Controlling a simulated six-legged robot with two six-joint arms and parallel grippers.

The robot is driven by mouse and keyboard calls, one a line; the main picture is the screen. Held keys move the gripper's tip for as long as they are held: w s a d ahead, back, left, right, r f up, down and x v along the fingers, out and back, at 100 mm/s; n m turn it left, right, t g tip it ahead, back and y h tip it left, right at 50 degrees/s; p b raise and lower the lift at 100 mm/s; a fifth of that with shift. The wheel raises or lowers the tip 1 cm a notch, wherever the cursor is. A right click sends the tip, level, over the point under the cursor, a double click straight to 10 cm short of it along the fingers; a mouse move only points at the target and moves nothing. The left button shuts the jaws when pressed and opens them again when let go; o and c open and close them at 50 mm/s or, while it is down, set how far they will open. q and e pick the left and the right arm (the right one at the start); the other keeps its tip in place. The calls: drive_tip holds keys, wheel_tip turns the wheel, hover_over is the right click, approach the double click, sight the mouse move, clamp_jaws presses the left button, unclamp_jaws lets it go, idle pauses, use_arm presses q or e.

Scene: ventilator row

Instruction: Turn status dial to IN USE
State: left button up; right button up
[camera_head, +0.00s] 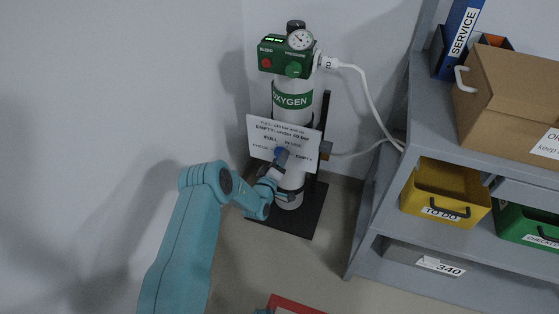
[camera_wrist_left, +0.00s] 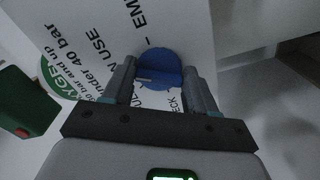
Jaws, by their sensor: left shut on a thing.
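A white sign board (camera_head: 258,134) is fixed to the front of an oxygen cylinder (camera_head: 291,118). It bears printed words such as IN USE, EMPTY and CHECK. A blue round status dial (camera_wrist_left: 160,62) with a raised grip bar sits on the board; it also shows in the head view (camera_head: 281,153). My left gripper (camera_wrist_left: 160,78) is shut on the dial, one finger on each side; it reaches the board from the lower left in the head view (camera_head: 279,165). A short white mark shows at the dial's left. I cannot tell which word it points at.
A green regulator box (camera_head: 287,57) with a gauge (camera_head: 300,39) tops the cylinder. A white hose (camera_head: 363,86) runs right to a grey shelf (camera_head: 430,110) holding a cardboard box (camera_head: 510,95) and a yellow bin (camera_head: 432,190). Floor left of the cylinder is clear.

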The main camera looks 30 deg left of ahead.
use_arm(q)
drive_tip(key=o, duration=1)
drive_tip(key=shift+o, duration=0.2)
drive_tip(key=p+v, duration=0.4)
drive_tip(key=v, duration=1.2)
drive_tip(key=shift+s+p, duration=0.2)
drive_tip(key=shift+p, duration=0.15)
